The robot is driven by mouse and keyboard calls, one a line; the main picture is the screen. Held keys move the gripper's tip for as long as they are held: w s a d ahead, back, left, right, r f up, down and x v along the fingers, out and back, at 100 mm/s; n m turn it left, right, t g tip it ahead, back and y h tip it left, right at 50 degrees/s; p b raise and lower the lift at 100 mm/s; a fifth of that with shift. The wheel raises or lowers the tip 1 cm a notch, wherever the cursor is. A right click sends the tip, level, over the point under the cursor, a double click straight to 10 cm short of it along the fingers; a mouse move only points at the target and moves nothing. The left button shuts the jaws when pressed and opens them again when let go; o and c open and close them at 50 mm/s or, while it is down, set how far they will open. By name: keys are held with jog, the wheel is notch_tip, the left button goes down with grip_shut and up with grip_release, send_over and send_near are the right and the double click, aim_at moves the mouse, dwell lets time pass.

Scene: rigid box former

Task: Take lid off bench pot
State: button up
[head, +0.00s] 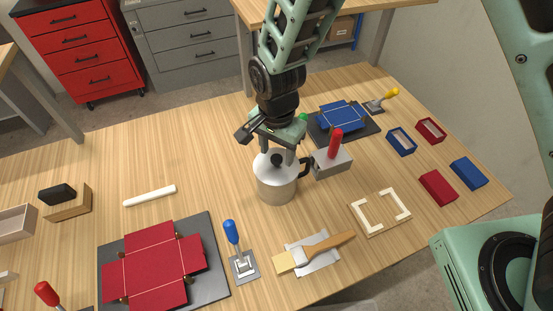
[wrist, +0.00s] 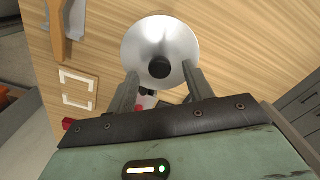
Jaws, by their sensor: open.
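The pot (head: 278,190) stands upright on the bench, with a beige body and a dark handle (head: 306,166) on its right side. Its silvery lid (head: 262,169) is on top, with a black knob (head: 277,160) at the centre. My gripper (head: 279,157) points down over the lid, its two fingers apart on either side of the knob. In the wrist view the lid (wrist: 160,38) is a round, shiny disc, and the knob (wrist: 160,68) shows between the tips of my open gripper (wrist: 160,71). I cannot tell whether either finger touches the knob.
A grey block with a red-handled tool (head: 332,165) stands close to the pot's right. Bench left of the pot is mostly clear around a white stick (head: 150,196).

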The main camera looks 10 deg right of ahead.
aim_at(277, 158)
jog(key=shift+f, duration=1.1)
jog(key=c, duration=1.1)
jog(key=shift+o, duration=0.2)
jog(key=shift+r, duration=0.15)
notch_tip(277, 158, up, 9)
jog(key=shift+b, duration=1.2)
jog(key=shift+s+r, duration=0.1)
jog(key=shift+r, duration=0.3)
